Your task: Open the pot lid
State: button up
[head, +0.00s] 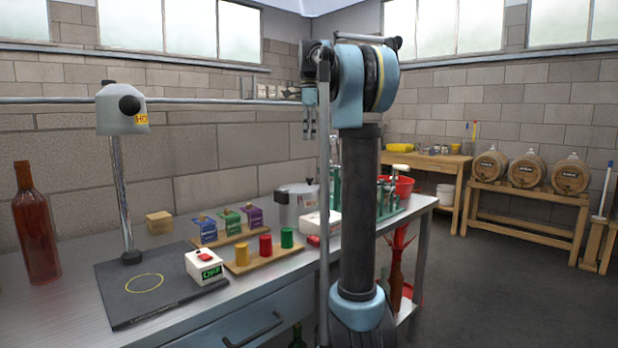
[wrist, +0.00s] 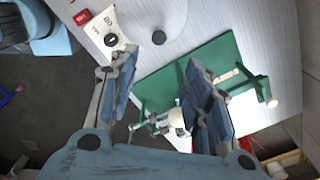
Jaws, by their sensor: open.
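The silver pot (head: 291,210) stands on the metal bench in the head view, partly hidden by my arm and by a white box. Its lid (head: 296,188) looks closed on top. In the wrist view, the pot (wrist: 150,14) appears as a pale grey rounded shape at the top edge, with a small dark round knob (wrist: 158,38) at its near side. My gripper (head: 309,136) hangs above the bench, well above the pot and apart from it. In the wrist view, my gripper (wrist: 160,62) has its fingers spread, with nothing held between them.
A white box with a dial (wrist: 110,38) is beside the pot. A green stand (wrist: 190,80) lies close under the right finger. Coloured cylinders on a wooden board (head: 263,258), a lamp-like stand (head: 119,190) and a red bottle (head: 35,230) occupy the bench to the left.

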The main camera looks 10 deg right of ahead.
notch_tip(320, 180, down, 16)
jog(key=shift+r, duration=0.2)
dwell(0.4)
grip_shut()
